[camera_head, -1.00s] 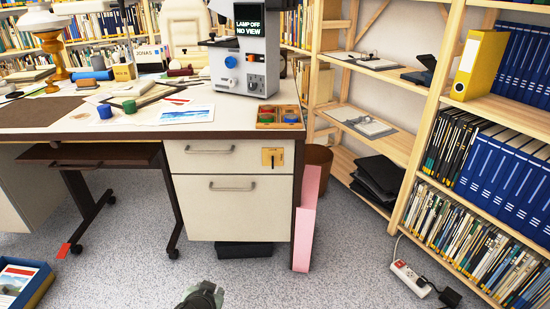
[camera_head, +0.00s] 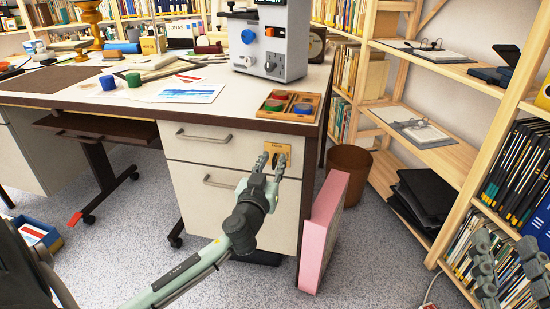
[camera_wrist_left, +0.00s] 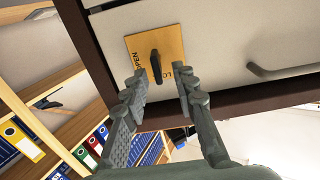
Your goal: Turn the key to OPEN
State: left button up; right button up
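The key (camera_wrist_left: 155,66) is a dark knob on a wooden plate (camera_wrist_left: 172,42) in the left wrist view. The word OPEN is printed on the plate beside it. The plate (camera_head: 282,148) is on the upper drawer front of the desk in the head view, with the key partly hidden by my fingers. My left gripper (camera_head: 270,160) is in front of the plate, its fingers apart. In the left wrist view my left gripper (camera_wrist_left: 160,85) is open, with the key between or just beyond its fingertips; contact cannot be told. My right gripper (camera_head: 487,275) is at the lower right edge, partly cut off.
The desk (camera_head: 150,105) carries a grey device (camera_head: 270,45) and a wooden tray (camera_head: 290,104) of coloured discs. A pink panel (camera_head: 325,225) stands beside the drawers. A brown bin (camera_head: 348,165) and bookshelves (camera_head: 430,150) are on the right.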

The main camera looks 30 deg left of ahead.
pick_arm(q)
jog(key=shift+x, duration=1)
pick_arm(e)
jog(key=shift+w+f, duration=0.1)
jog(key=shift+f, duration=0.1)
pick_arm(q)
jog(key=shift+c, duration=0.5)
grip_shut()
